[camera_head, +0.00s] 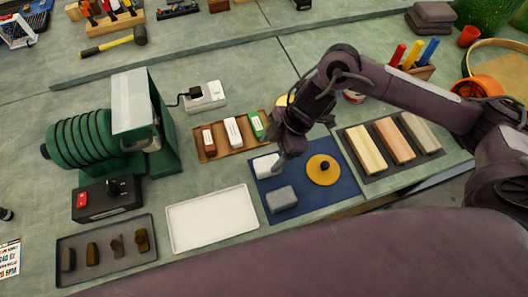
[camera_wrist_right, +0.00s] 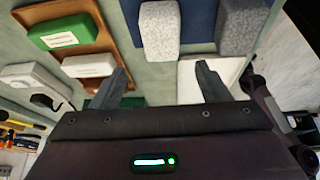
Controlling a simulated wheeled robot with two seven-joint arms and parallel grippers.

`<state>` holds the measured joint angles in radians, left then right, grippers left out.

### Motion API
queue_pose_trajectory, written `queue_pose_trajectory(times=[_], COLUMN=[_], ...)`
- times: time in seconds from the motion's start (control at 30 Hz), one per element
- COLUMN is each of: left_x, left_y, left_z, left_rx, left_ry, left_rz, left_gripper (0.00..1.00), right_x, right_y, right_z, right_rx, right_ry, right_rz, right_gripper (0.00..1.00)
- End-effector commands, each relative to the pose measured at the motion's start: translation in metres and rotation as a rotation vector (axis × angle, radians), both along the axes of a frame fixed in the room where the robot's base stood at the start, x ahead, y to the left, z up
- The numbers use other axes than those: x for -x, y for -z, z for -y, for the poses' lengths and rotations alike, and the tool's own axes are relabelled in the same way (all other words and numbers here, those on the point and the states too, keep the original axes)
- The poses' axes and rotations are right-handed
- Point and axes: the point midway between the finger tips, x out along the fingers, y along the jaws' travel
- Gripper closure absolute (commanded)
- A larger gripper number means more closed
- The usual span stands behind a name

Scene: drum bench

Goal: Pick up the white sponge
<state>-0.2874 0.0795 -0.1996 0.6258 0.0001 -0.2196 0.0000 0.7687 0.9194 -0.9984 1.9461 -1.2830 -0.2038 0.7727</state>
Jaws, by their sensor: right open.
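The white sponge (camera_head: 266,165) lies on the left part of the blue mat (camera_head: 300,208). It is a pale block, partly hidden by my right gripper in the head view. In the right wrist view the white sponge (camera_wrist_right: 160,28) shows whole, beyond the open fingertips and not between them. My right gripper (camera_head: 283,158) hangs over the mat, beside the sponge. Its two fingers (camera_wrist_right: 162,75) are spread apart with nothing between them. My left gripper is not in view.
A grey sponge (camera_head: 281,199) and a yellow disc (camera_head: 322,175) with a dark knob share the mat. A brown tray (camera_head: 207,156) of labelled blocks and an empty white tray (camera_head: 212,219) lie to the left. A dark tray of coloured bars (camera_head: 395,140) lies right.

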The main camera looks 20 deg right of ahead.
Motion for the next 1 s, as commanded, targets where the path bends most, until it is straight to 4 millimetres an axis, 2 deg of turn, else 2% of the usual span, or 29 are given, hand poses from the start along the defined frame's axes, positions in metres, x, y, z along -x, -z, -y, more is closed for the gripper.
queue_pose_trajectory(times=[0.03,0.1,0.37,0.53,0.7,0.97,1.0], left_x=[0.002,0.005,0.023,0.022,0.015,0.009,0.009], left_y=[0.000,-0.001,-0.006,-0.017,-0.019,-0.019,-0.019], left_z=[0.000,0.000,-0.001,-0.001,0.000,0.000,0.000], left_rx=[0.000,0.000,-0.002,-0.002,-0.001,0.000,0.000], left_ry=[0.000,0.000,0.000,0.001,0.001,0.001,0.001], left_rz=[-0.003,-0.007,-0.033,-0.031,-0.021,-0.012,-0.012], left_gripper=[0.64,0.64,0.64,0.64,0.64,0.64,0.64], right_x=[0.001,0.003,0.003,0.001,0.001,0.001,0.001], right_y=[-0.001,0.003,0.028,0.051,0.070,0.073,0.073], right_z=[0.009,0.014,0.004,-0.003,-0.010,-0.011,-0.010], right_rx=[0.018,0.028,0.030,0.030,0.030,0.030,0.030], right_ry=[0.004,0.008,0.007,0.008,0.008,0.007,0.007], right_rz=[-0.019,-0.040,-0.047,-0.046,-0.043,-0.041,-0.041], right_gripper=[0.31,0.31,0.31,0.31,0.31,0.31,0.36])
